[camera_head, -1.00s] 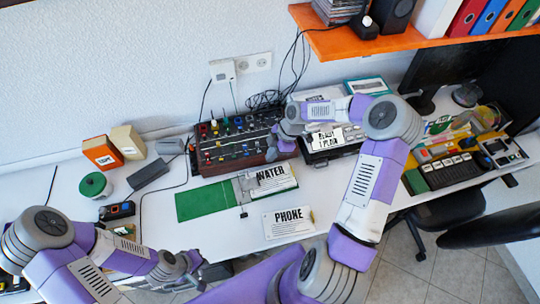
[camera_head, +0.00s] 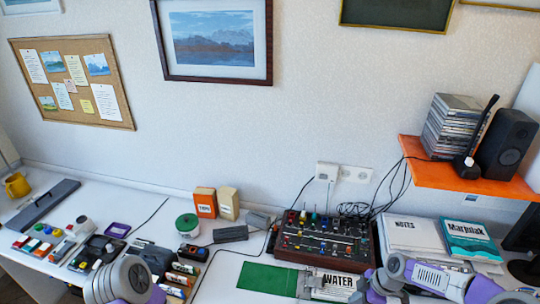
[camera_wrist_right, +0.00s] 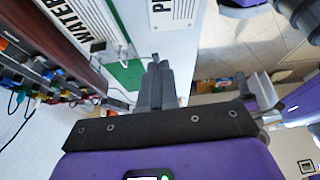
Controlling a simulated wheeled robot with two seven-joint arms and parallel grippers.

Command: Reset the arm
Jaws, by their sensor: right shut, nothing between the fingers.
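My right gripper (camera_wrist_right: 156,75) is shut and empty in the right wrist view, its two grey fingers together. It hangs above the desk's edge, between the desk and the tiled floor. In the head view my right arm, purple and white, comes in at the bottom right, over the desk's front near the WATER card (camera_head: 338,281). That card also shows at the upper left of the right wrist view (camera_wrist_right: 85,25). Only a joint of my left arm shows at the bottom left; my left gripper is out of frame.
The dark red mixer box (camera_head: 322,240) with knobs stands behind the WATER card. A green mat (camera_head: 267,278) lies left of the card. The orange shelf (camera_head: 450,178) juts from the wall at the right. Several small items crowd the desk's left part.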

